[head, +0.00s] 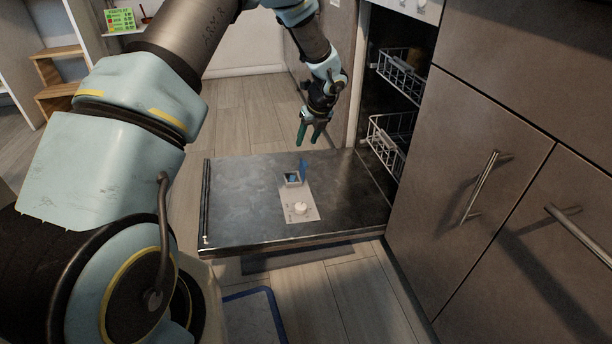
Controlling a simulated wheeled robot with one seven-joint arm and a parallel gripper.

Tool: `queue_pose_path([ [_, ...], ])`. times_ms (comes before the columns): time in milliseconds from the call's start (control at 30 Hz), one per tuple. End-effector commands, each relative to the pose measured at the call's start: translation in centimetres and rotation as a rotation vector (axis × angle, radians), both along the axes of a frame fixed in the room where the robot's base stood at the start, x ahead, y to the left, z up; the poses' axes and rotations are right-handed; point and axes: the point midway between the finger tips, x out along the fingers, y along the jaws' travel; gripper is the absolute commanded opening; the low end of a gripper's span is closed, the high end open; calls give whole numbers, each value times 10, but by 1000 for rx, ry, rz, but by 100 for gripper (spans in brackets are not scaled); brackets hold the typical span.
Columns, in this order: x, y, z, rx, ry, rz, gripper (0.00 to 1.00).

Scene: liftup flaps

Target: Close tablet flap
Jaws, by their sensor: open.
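The dishwasher door (250,193) lies folded down flat, with its dark inner face up. On it is a pale detergent dispenser panel (300,211). The panel has a small square compartment (292,180) with a blue flap (303,168) standing raised at its far right edge. A round white cap (301,207) sits nearer on the same panel. My gripper (313,143) has green fingers. It is open and empty, pointing down above the far part of the door, beyond the flap and apart from it.
The open dishwasher with white wire racks (392,132) is right of the door. Brown cabinets with bar handles (480,188) fill the right side. A blue-edged mat (253,312) lies on the floor in front. Wooden steps (58,75) stand at the far left.

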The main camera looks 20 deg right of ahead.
Motion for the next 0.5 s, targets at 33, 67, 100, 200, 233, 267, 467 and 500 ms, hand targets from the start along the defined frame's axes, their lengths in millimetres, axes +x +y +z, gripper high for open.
queue_pose_path([
  [33, 4, -9, -20, 11, -9, -59, 48],
  [67, 5, -13, -23, 18, -14, -93, 48],
  [100, 8, -17, -26, 28, -21, -130, 48],
  [200, 12, -25, -28, 42, -32, -189, 48],
  [233, 12, -26, -29, 45, -35, -200, 48],
  [267, 13, -27, -29, 49, -37, -209, 48],
  [467, 20, -27, -47, 51, -36, -216, 48],
  [500, 23, -26, -54, 51, -36, -215, 48],
])
